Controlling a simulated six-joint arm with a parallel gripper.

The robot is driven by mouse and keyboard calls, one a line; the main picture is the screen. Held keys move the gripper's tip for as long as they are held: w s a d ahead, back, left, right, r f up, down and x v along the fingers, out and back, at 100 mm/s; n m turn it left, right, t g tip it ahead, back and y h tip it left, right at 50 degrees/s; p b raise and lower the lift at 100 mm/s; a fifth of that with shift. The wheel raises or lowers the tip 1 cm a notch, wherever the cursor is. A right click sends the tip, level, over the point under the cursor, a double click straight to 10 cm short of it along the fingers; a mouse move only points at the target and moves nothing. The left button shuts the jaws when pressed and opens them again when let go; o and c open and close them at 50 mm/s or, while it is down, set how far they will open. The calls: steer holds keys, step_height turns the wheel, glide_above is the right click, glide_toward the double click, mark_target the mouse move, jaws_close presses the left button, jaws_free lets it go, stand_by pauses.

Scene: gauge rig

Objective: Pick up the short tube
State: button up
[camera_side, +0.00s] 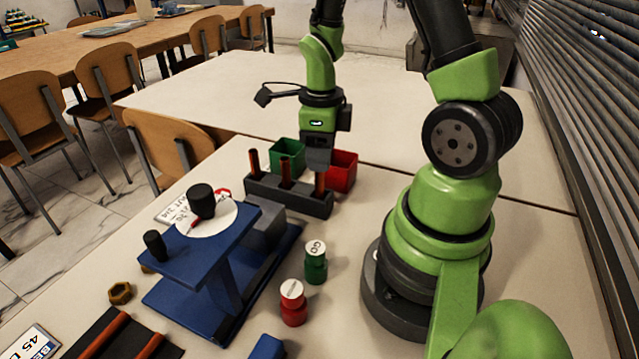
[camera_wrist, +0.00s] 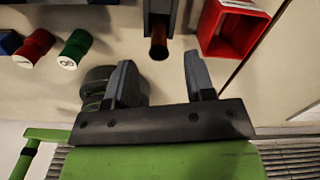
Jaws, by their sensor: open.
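A dark grey rack (camera_side: 290,199) holds three upright reddish-brown tubes in a row: a left tube (camera_side: 254,161), a middle tube (camera_side: 286,172) and a right tube (camera_side: 319,184). I cannot tell for certain which is the short one, since my gripper hides the top of the right tube. My gripper (camera_side: 317,165) points down at the right end of the rack. In the wrist view, my gripper (camera_wrist: 160,62) is open, with its fingers wide apart and nothing held. One tube end (camera_wrist: 158,48) shows between the fingertips' lines, with the rack's end (camera_wrist: 162,8) around it.
A green bin (camera_side: 288,155) and a red bin (camera_side: 343,171) stand just behind the rack. A blue stand (camera_side: 205,262) with a dial is left in front. A green-bodied bottle (camera_side: 316,266) and a red one (camera_side: 293,305) stand in front. The table behind the bins is clear.

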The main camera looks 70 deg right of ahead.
mark_target(318, 179)
steer(key=shift+w+a+f, duration=0.1)
steer(key=shift+f, duration=1.45)
steer(key=shift+w+f, duration=0.1)
steer(key=shift+f, duration=1.4)
jaws_close()
